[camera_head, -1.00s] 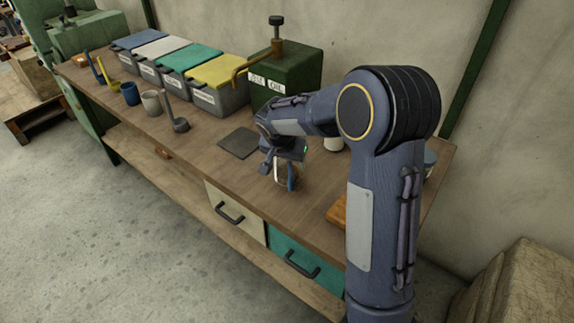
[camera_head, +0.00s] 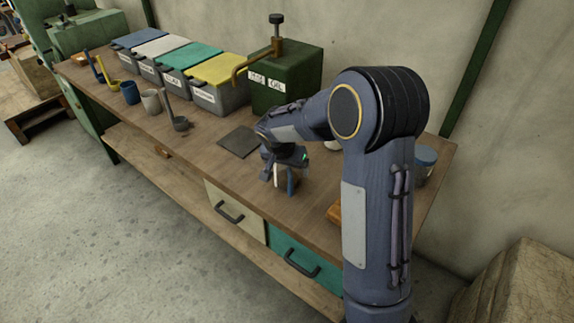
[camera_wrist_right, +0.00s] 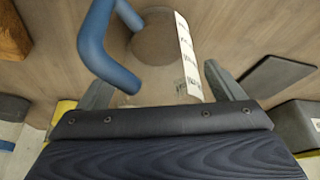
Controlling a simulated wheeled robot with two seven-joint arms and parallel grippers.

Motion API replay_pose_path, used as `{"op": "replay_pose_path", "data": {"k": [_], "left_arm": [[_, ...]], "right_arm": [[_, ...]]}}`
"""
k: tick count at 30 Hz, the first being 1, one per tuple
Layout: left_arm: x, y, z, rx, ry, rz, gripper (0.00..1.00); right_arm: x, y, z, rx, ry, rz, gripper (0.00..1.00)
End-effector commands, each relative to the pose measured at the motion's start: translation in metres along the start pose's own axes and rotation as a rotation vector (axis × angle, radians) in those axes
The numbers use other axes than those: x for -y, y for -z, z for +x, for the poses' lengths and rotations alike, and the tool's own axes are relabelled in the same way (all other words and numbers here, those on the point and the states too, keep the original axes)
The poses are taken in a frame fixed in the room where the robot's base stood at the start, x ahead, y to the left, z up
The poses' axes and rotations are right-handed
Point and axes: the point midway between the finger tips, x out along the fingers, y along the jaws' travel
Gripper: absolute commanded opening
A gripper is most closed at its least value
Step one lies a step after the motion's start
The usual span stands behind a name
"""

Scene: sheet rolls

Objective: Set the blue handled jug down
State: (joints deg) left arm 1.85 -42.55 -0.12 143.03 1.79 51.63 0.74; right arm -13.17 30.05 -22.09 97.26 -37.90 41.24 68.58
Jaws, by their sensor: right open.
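The blue handled jug (camera_head: 290,182) is on the wooden bench below my right gripper (camera_head: 281,167), mostly hidden by it in the head view. In the right wrist view the jug (camera_wrist_right: 160,45) has a brownish, see-through-looking body, a white marked strip and a thick blue handle (camera_wrist_right: 98,45) on the left. My right gripper (camera_wrist_right: 160,86) is open, with one finger on each side of the jug. I cannot tell whether either finger touches it. My left gripper is in neither view.
A dark flat plate (camera_head: 238,142) lies left of the jug. Lidded bins (camera_head: 219,97) and a green oil box (camera_head: 287,88) stand along the back. Several cups and ladles are at the left. An orange-brown block (camera_head: 334,211) lies near the front edge, and a blue-lidded jar (camera_head: 425,160) at the right.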

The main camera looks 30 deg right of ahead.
Motion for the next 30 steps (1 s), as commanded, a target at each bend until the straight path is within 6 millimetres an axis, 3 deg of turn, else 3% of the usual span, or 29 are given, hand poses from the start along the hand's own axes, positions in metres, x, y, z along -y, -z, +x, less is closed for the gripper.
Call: {"op": "replay_pose_path", "data": {"k": [5, 18, 25, 30], "left_arm": [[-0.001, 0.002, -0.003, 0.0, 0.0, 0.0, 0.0], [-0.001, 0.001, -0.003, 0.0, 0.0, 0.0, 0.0], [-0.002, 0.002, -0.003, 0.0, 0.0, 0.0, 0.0], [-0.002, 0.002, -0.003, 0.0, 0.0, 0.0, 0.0]], "right_arm": [[0.001, 0.002, -0.009, -0.001, 0.002, 0.0, 0.88], [0.0, 0.001, -0.097, -0.001, 0.004, 0.0, 0.88], [-0.001, 0.001, -0.121, 0.003, 0.004, -0.001, 0.88], [-0.031, -0.018, -0.134, 0.089, 0.077, -0.051, 0.88]]}}
